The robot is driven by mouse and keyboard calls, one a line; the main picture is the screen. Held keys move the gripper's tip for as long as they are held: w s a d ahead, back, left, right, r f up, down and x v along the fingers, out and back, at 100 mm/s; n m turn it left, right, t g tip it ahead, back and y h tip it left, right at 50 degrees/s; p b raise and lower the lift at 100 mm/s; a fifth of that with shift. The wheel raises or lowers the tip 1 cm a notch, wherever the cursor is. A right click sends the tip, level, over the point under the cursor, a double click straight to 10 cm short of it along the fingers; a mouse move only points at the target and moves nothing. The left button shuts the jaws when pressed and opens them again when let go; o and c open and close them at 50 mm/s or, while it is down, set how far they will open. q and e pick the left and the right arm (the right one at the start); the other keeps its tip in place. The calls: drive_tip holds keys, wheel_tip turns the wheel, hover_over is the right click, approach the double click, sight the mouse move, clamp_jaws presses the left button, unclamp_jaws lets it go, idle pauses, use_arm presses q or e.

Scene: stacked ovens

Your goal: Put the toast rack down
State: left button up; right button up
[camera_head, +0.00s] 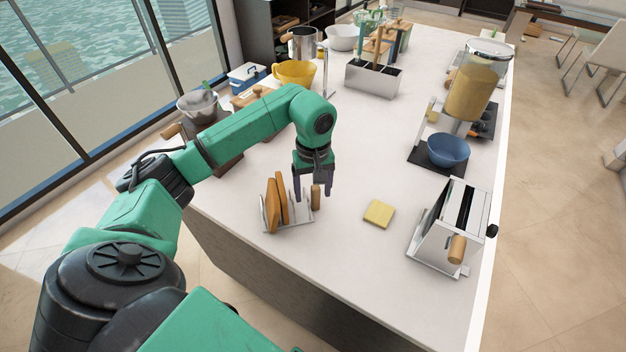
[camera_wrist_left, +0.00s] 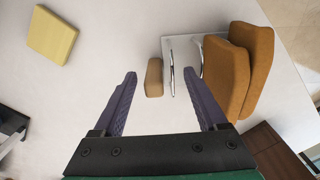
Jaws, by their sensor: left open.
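The toast rack (camera_head: 298,218) stands on the white counter near its left edge, and holds two brown toast slices (camera_head: 276,202). In the left wrist view, the rack's metal base and wires (camera_wrist_left: 181,48) show beside the toast slices (camera_wrist_left: 240,70). Its wooden handle (camera_head: 316,197) also shows in the wrist view (camera_wrist_left: 154,77). My left gripper (camera_head: 313,195) points down at the handle end of the rack. Its purple fingers (camera_wrist_left: 157,75) are apart, one on each side of the handle, with gaps showing. My right gripper is not in view.
A yellow square block (camera_head: 379,213) lies on the counter right of the rack. Further right are a toaster (camera_head: 447,232) and a blue bowl (camera_head: 447,150). A metal utensil holder (camera_head: 372,80) stands behind. The counter between rack and toaster is mostly bare.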

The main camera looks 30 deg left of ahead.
use_arm(q)
wheel_tip(320, 180, up, 7)
drive_tip(key=shift+r+b, duration=0.1)
drive_tip(key=shift+b, duration=1.1)
wheel_tip(320, 180, up, 5)
drive_tip(key=shift+f+p, duration=0.2)
drive_tip(key=shift+p, duration=0.5)
